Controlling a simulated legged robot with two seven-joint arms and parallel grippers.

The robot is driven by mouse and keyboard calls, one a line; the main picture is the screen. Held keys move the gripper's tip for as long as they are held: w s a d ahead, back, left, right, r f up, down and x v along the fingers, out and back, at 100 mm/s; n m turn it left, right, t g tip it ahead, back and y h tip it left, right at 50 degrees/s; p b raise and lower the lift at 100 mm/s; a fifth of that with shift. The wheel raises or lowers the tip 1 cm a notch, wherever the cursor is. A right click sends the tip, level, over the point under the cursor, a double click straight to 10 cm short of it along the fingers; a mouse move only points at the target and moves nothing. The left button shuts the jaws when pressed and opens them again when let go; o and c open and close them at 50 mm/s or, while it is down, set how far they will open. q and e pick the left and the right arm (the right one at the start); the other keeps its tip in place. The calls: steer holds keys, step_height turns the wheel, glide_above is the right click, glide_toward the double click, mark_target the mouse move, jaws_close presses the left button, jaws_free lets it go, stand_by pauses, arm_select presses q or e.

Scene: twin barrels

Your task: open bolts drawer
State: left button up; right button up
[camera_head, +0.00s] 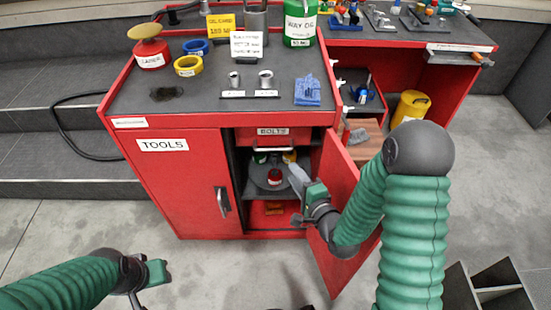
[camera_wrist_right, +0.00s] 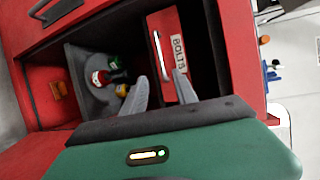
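The bolts drawer (camera_head: 274,134) is a red front labelled BOLTS under the cabinet top, with a metal bar handle (camera_head: 273,149) along its lower edge. It looks shut or nearly so. In the right wrist view the drawer (camera_wrist_right: 176,75) and its handle (camera_wrist_right: 158,52) lie beyond the fingertips. My right gripper (camera_head: 294,172) is in front of the open compartment, below and right of the handle. Its two grey fingers (camera_wrist_right: 161,84) are apart with nothing between them, not touching the handle. My left gripper (camera_head: 150,285) is low at the left, away from the cabinet; its fingers are unclear.
The right cabinet door (camera_head: 345,215) stands open beside my right arm. The TOOLS door (camera_head: 180,180) is shut. Inside, a grey shelf (camera_head: 268,187) carries several small containers. The cabinet top (camera_head: 200,95) holds cans, tape rolls, sockets and a blue cloth (camera_head: 308,91).

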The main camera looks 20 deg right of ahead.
mark_target(275, 148)
steer(key=b+x, duration=0.9)
steer(key=x, duration=0.5)
steer(key=shift+w+a+b, duration=0.15)
steer(key=shift+w+b, duration=0.15)
steer(key=shift+b, duration=0.1)
steer(key=shift+c, duration=0.4)
jaws_close()
steer(key=shift+s, duration=0.1)
